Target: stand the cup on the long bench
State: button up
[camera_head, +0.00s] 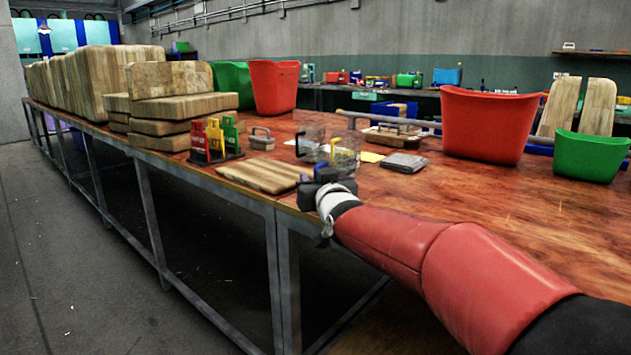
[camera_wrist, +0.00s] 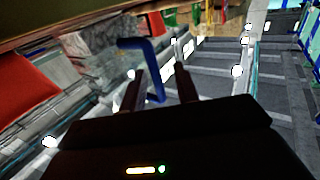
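I cannot tell which one the task means. My gripper (camera_head: 325,178) is at the bench's front edge, low and near the cups. In the camera_wrist view its two dark fingers (camera_wrist: 160,88) are apart. A bent blue handle-like piece (camera_wrist: 153,65) shows between them; whether they touch it is unclear.
A wooden board (camera_head: 264,175) lies left of my gripper. A red bin (camera_head: 487,123) and a green bin (camera_head: 590,156) stand at right. The bench's front right is clear.

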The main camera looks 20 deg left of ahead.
jog(key=shift+r, duration=0.15)
jog(key=b+v, duration=0.2)
jog(key=v, duration=1)
